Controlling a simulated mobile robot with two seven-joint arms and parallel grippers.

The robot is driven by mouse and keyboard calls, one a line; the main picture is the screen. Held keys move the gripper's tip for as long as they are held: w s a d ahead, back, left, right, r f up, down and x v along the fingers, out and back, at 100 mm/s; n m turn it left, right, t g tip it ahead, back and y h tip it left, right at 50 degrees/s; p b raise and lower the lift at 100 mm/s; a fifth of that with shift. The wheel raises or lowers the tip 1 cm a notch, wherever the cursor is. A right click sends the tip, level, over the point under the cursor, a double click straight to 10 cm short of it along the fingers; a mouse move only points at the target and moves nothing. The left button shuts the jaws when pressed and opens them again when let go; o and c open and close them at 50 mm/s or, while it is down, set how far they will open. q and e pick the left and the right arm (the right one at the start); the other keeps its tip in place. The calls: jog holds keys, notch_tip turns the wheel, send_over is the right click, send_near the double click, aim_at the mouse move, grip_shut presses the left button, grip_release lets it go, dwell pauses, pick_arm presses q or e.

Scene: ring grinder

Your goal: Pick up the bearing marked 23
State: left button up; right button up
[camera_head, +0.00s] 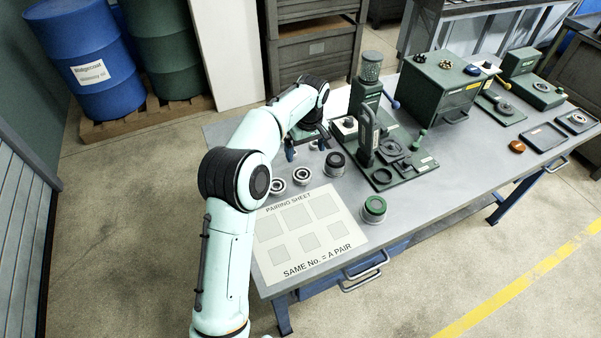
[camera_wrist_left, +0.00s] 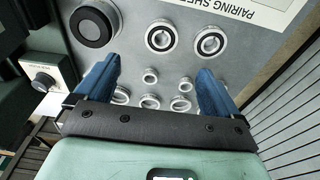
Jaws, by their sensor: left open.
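My left gripper (camera_head: 308,147) is open, pointing down over the bench beside the rings. In the left wrist view its blue fingers (camera_wrist_left: 158,70) stand wide apart. Several small metal rings lie between and beneath them, including one upper ring (camera_wrist_left: 151,76) and one near the right finger (camera_wrist_left: 185,84). Lower rings are partly hidden by the gripper. Two larger bearings, one left (camera_wrist_left: 161,36) and one right (camera_wrist_left: 210,41), lie just beyond the fingertips. They also show in the head view, left (camera_head: 278,186) and right (camera_head: 301,176). No number 23 is readable on any ring.
A white pairing sheet (camera_head: 347,231) lies at the bench's front left. A black-topped cylinder (camera_head: 335,160) and a green-topped one (camera_head: 374,207) stand nearby. The green grinder (camera_head: 370,100) stands right of the gripper. Open bench (camera_head: 455,178) lies farther right.

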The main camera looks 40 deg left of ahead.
pick_arm(q)
send_over(303, 171)
jog(key=s+d, duration=0.2)
jog(key=f, duration=0.6)
jog(key=shift+w+a, duration=0.15)
jog(key=shift+a, duration=0.05)
jog(key=shift+w+a+f, duration=0.1)
jog(key=shift+a+f, duration=0.05)
jog(key=shift+f, duration=0.8)
jog(key=shift+w+a+f, duration=0.1)
jog(key=shift+a+f, duration=0.05)
jog(key=shift+f, duration=0.75)
jog(key=shift+w+a+f, duration=0.1)
jog(key=shift+a+f, duration=0.05)
jog(key=shift+f, duration=0.8)
jog(key=c, duration=1.3)
